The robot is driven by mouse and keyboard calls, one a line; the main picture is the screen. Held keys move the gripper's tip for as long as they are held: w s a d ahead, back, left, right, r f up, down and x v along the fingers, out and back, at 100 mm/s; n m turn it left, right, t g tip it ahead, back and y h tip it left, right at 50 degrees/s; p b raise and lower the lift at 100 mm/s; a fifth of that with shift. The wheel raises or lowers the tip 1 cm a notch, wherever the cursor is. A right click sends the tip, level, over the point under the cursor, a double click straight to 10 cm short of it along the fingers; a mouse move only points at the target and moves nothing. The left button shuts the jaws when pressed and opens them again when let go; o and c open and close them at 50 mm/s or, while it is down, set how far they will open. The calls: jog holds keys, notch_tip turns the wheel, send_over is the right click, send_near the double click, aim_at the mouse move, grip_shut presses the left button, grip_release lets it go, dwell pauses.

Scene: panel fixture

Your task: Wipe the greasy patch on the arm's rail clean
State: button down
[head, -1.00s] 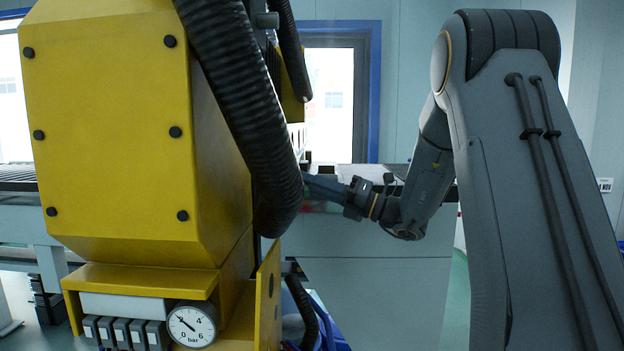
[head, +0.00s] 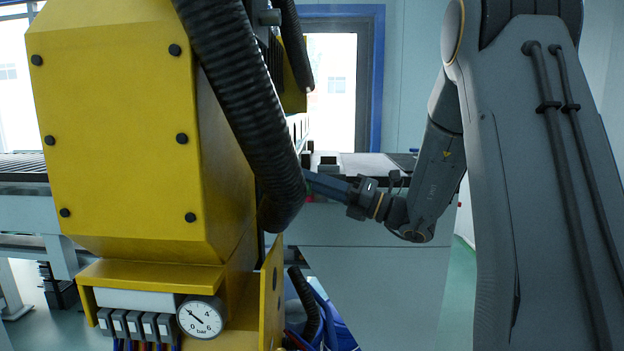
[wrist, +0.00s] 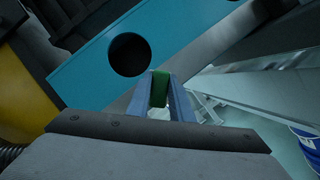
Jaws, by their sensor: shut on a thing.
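In the wrist view my gripper (wrist: 161,92) is shut on a green pad (wrist: 160,89), held between its two blue-grey fingers. The pad is close to the lower edge of a teal panel (wrist: 85,80) with a round dark hole; I cannot tell whether they touch. A grey diagonal bar (wrist: 210,47) runs along that panel edge and may be the rail. In the head view my gripper's tip is hidden behind a thick black hose (head: 243,100). I cannot make out the greasy patch in either view.
A big yellow housing (head: 115,130) fills the left of the head view, with a pressure gauge (head: 200,317) below it. A yellow bracket (head: 270,295) stands beside the gauge. A blue container (wrist: 305,140) is at the wrist view's lower right.

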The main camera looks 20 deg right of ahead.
jog(key=s, duration=0.1)
jog(key=s+a, duration=0.1)
jog(key=s, duration=0.3)
jog(key=shift+a, duration=0.35)
dwell(0.3)
jog(key=shift+s+d, duration=0.3)
jog(key=shift+d, duration=0.65)
jog(key=shift+s+d, duration=0.3)
jog(key=shift+d, duration=0.65)
jog(key=shift+s+d, duration=0.3)
jog(key=shift+d, duration=0.65)
jog(key=shift+d, duration=0.1)
jog(key=d, duration=0.1)
jog(key=s+d, duration=0.1)
jog(key=shift+d, duration=0.3)
jog(key=shift+a, duration=0.15)
jog(key=w+a, duration=0.2)
jog(key=a, duration=0.4)
jog(key=shift+w+r, duration=0.2)
